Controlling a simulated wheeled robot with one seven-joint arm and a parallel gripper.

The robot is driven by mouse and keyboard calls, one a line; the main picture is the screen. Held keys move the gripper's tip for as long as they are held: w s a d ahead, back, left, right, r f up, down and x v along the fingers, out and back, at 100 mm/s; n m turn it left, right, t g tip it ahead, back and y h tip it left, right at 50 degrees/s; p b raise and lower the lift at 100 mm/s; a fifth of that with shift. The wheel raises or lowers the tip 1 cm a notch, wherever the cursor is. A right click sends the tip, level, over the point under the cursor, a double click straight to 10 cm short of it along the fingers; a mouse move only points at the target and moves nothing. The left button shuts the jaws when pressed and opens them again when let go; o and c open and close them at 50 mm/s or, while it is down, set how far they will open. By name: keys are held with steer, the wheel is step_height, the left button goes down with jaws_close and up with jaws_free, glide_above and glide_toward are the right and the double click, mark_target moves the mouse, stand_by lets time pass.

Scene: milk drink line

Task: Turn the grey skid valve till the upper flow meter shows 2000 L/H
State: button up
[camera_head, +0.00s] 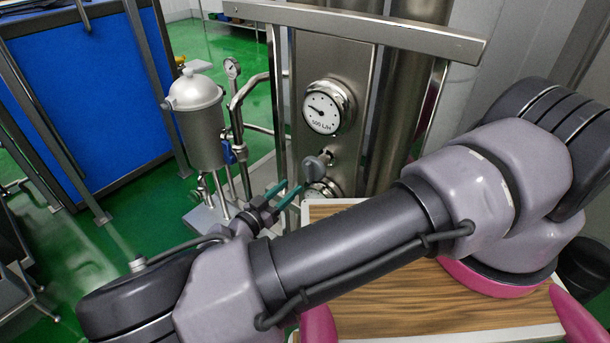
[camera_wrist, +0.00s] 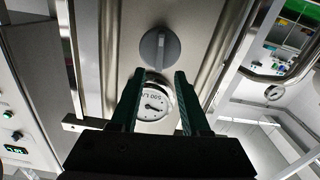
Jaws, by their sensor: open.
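The upper flow meter (camera_head: 327,107) is a round white dial on the steel panel. Its face reads 500 L/H and its needle points left. The grey skid valve (camera_head: 317,166) is a round knob with a raised bar, just below that meter. In the wrist view the valve (camera_wrist: 159,48) lies beyond my fingertips, its bar roughly upright. A dial with upside-down 500 L/H lettering (camera_wrist: 155,101) shows between the fingers, seemingly the upper meter. My gripper (camera_head: 288,193) has green fingers, open and empty, left of and below the valve. It also shows in the wrist view (camera_wrist: 159,73), apart from the knob.
A lower dial (camera_head: 322,189) under the valve is partly hidden, its reading unclear. A steel rail (camera_head: 355,28) crosses above the upper meter. A steel vessel (camera_head: 198,120) with pipes and a small gauge (camera_head: 232,67) stands left. A wood-topped surface (camera_head: 420,305) lies below my arm.

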mark_target(307, 173)
steer(key=x, duration=0.7)
steer(key=shift+w+d, duration=0.2)
steer(key=shift+w, duration=0.05)
jaws_close()
